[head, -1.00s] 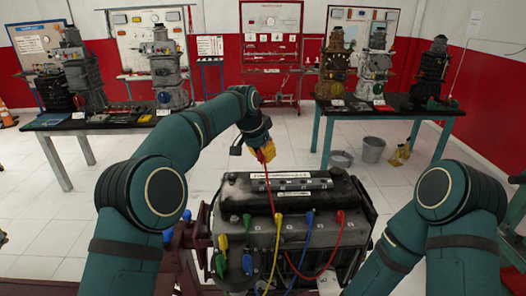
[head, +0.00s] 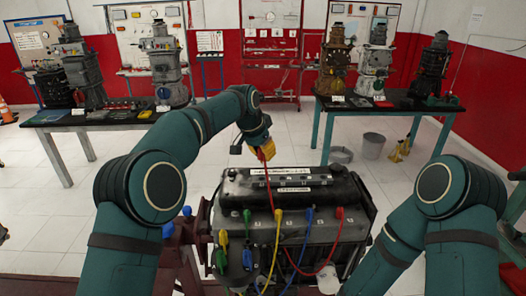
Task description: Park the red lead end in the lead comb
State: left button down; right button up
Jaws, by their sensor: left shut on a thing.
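My left gripper (head: 263,151) is shut on the red lead end (head: 267,152), above the back edge of the engine block (head: 310,231). The red lead (head: 270,190) hangs down from it across the engine's top, runs down the front and loops up to a red plug (head: 340,213) at the right. Green, yellow and blue plugs (head: 309,215) with their leads sit along the same front edge. I cannot pick out the lead comb with certainty. My right arm reaches in from the lower right, and its gripper is out of view.
A black cover with white labels (head: 292,190) lies along the engine's top. A dark red stand (head: 183,240) is at its left. Benches with engine parts stand behind at left (head: 50,118) and right (head: 390,108). A grey bucket (head: 373,145) is on the floor.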

aim_at(261, 161)
pick_arm(q)
jog(key=shift+f, duration=0.2)
jog(key=shift+f+b, duration=1.65)
jog(key=shift+f, duration=0.95)
jog(key=shift+p, duration=0.35)
jog(key=shift+f, duration=0.85)
dwell(0.3)
jog(key=c, duration=0.9)
grip_release()
jog(key=shift+o, duration=0.2)
